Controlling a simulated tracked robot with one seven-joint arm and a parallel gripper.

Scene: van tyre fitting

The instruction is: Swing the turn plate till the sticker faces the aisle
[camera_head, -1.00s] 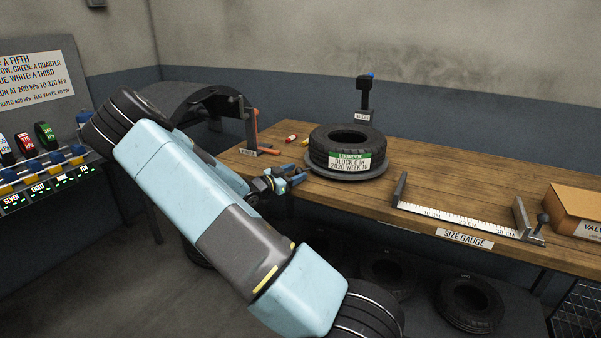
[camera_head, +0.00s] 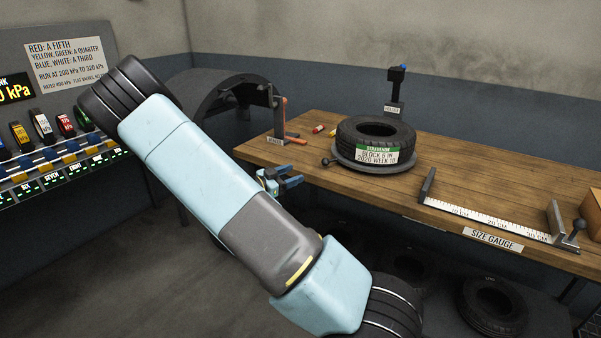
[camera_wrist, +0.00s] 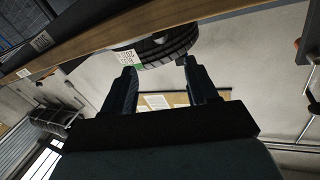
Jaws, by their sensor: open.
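A black tyre (camera_head: 352,131) lies flat on the grey turn plate (camera_head: 345,158) on the bench. Its green and white sticker (camera_head: 378,155) shows on the near side, facing the bench's front edge and slightly right. A small dark knob (camera_head: 326,162) stands out from the plate's left side. My gripper (camera_head: 291,180) is open and empty at the bench's front edge, left of the knob and apart from it. In the wrist view the tyre (camera_wrist: 170,50) and sticker (camera_wrist: 128,57) show beyond the two spread fingers (camera_wrist: 158,66).
A size gauge (camera_head: 490,212) lies right of the plate on the wooden bench (camera_head: 440,165). A post with a blue top (camera_head: 395,90) stands behind the tyre. An orange-handled tool (camera_head: 284,122) is at the left. Spare tyres (camera_head: 492,305) lie below. The floor at left is open.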

